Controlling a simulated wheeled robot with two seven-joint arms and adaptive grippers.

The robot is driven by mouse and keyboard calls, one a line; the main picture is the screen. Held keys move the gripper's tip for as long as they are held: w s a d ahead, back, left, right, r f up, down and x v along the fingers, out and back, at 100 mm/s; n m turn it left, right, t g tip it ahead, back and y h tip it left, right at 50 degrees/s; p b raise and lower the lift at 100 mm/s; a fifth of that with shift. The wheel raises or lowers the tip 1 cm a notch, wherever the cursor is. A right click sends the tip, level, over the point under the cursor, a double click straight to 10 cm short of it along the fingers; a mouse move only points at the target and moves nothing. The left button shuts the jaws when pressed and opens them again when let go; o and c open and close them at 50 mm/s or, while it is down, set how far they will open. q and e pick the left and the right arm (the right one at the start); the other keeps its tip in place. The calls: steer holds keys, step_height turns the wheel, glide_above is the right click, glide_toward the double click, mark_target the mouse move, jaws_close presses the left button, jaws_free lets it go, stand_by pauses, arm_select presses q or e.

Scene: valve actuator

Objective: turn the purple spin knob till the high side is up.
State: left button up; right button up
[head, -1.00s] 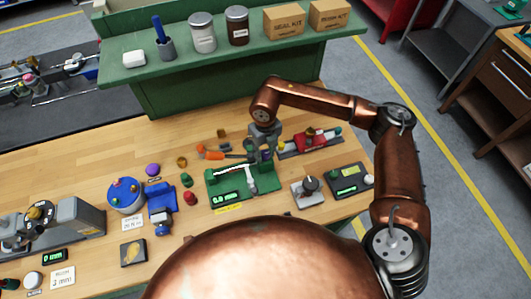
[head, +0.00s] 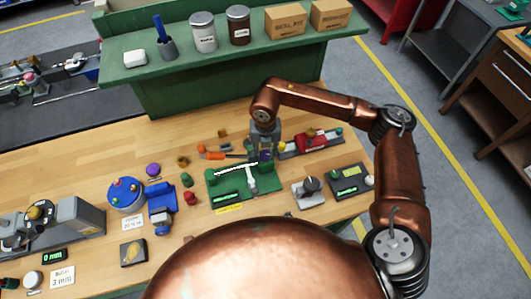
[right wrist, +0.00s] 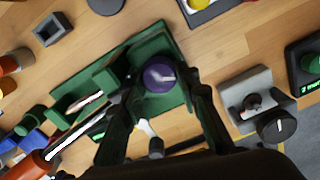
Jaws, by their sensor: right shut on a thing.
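The purple spin knob (right wrist: 160,76) is round, with a pale pointer line towards the right in the right wrist view. It sits at the edge of a green fixture (right wrist: 176,44), with a white-and-dark rod beside it. My right gripper (right wrist: 162,78) is shut on the knob, one dark finger on each side. In the head view the right gripper (head: 262,150) hangs over the back right of the green fixture (head: 225,190), mostly covering the purple knob (head: 266,156). A pale lever (head: 252,180) shows on the fixture's front. Its display is too small to read. My left gripper is not in view.
An orange-handled tool (head: 211,154) lies left of my gripper. A red-topped device (head: 310,138) stands right of it. A grey block with a dark knob (head: 309,188) and a dark box with a display (head: 349,182) sit nearby at right. A green shelf (head: 215,88) stands behind.

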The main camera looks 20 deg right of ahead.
mark_target(266, 154)
steer(key=shift+w, duration=0.1)
steer(key=o, duration=1.2)
steer(key=shift+c, duration=0.2)
steer(key=shift+r, duration=4)
